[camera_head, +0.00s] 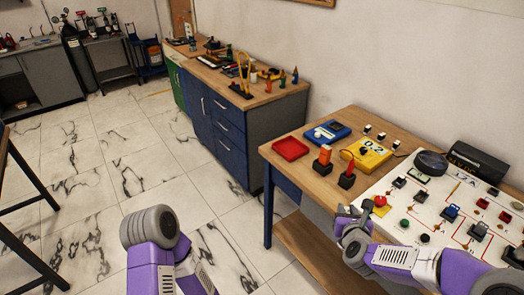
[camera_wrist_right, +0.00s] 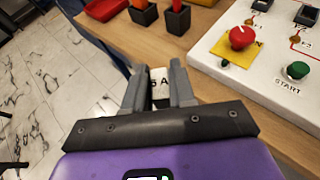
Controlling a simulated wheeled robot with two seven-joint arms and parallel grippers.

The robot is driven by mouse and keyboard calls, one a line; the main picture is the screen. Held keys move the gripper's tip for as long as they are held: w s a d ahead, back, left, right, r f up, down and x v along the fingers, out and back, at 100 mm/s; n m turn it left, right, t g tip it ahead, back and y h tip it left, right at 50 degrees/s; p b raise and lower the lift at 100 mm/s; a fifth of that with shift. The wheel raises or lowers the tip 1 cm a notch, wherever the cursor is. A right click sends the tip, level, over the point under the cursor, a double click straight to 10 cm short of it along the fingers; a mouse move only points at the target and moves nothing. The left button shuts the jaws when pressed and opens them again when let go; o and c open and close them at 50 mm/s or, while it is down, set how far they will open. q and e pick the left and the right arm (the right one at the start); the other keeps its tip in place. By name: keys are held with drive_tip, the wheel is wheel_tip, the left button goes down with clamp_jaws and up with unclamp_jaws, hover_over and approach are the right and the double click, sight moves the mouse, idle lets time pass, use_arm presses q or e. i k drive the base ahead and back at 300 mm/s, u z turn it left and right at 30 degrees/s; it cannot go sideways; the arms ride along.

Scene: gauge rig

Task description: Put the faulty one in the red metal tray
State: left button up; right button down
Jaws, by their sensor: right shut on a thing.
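My right gripper (camera_head: 356,212) is at the near left edge of the white panel; it also shows in the right wrist view (camera_wrist_right: 160,88). Its fingers are shut on a small white piece (camera_wrist_right: 158,84) with dark lettering that looks like "5 A". Most of this piece is hidden between the fingers, and I cannot tell its condition. The red metal tray (camera_head: 291,148) lies empty on the wooden table, beyond and left of the gripper. Its edge shows at the top of the wrist view (camera_wrist_right: 104,9). My left gripper is out of view.
Two black blocks with orange (camera_head: 324,158) and red (camera_head: 347,173) tops stand between tray and panel.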

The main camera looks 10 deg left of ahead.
sight(290, 150)
drive_tip(key=u, duration=2.55)
drive_tip(key=k, duration=1.4)
drive_tip(key=z, duration=1.2)
drive_tip(key=i, duration=1.65)
